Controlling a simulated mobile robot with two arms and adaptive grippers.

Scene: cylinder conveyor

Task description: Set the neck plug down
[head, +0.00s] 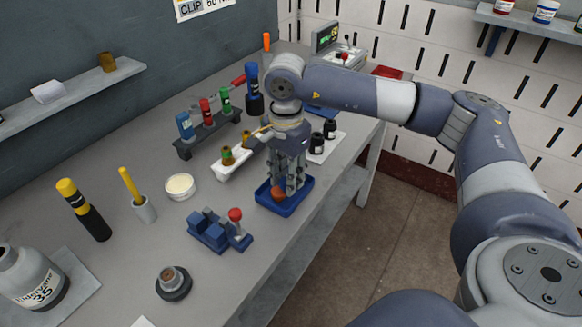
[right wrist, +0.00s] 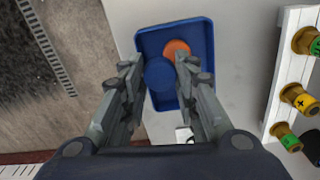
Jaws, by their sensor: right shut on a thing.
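My right gripper (head: 288,188) points down over the small blue tray (head: 293,207). In the right wrist view, its fingertips (right wrist: 160,70) are closed around a round blue piece (right wrist: 159,74), which I take as the neck plug. Its blue matches the tray (right wrist: 202,34) behind it. The fingers hide it in the head view. I cannot tell whether its underside touches the tray floor. A round orange-brown piece (head: 278,193) lies in the tray beside the fingertips; it also shows in the right wrist view (right wrist: 177,48). My left gripper is not in view.
A white rack with coloured plugs (head: 231,165) stands left of the tray. A blue fixture with a red knob (head: 219,232) stands in front, and a white rack with black bottles (head: 325,147) behind. The table's edge is close on the right.

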